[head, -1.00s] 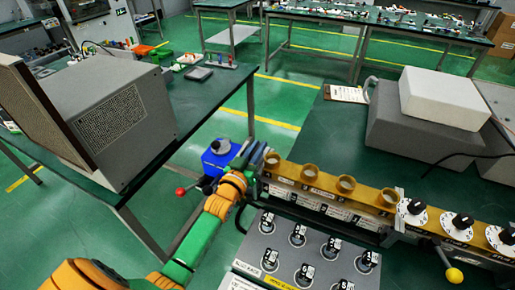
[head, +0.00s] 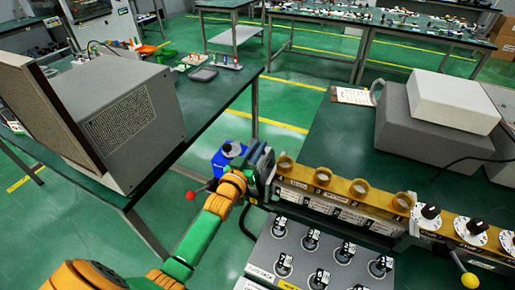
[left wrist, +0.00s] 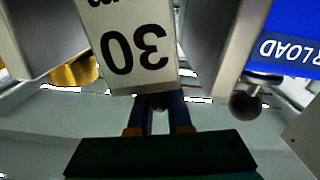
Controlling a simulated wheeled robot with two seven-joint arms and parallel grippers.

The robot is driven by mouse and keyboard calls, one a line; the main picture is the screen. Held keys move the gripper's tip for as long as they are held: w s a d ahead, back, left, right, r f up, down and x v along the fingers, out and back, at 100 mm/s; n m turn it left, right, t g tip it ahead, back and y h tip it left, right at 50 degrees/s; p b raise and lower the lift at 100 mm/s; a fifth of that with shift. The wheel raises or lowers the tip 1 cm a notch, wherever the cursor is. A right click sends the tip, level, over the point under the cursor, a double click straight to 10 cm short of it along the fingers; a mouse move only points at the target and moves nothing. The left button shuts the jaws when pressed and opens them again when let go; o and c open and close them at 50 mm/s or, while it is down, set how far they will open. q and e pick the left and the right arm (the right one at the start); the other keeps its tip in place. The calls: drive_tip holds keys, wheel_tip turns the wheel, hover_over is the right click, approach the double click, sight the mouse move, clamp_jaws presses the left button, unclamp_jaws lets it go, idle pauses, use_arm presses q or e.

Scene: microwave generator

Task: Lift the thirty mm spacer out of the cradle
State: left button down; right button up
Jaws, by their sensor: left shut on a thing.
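My left gripper (head: 263,165) is at the left end of a yellow-brown rail (head: 330,184) in the head view. In the left wrist view the gripper (left wrist: 140,50) is shut on the spacer (left wrist: 135,45), a pale block marked "30", with a grey finger on each side. In the head view the spacer is too small and covered to make out. I cannot tell which part is the cradle, or whether the spacer still touches it. My right gripper is not in view.
A blue box (head: 226,158) stands just behind the gripper; its lettering shows in the left wrist view (left wrist: 290,40). A panel of several black knobs (head: 315,255) lies in front of the rail. White dials (head: 470,230) and a yellow ball lever (head: 468,281) are at right.

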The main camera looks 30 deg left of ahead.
use_arm(q)
drive_tip(key=c, duration=0.8)
unclamp_jaws()
drive_tip(key=shift+d, duration=0.2)
drive_tip(key=shift+o, duration=0.2)
drive_tip(key=s, duration=0.7)
drive_tip(key=shift+d, duration=0.15)
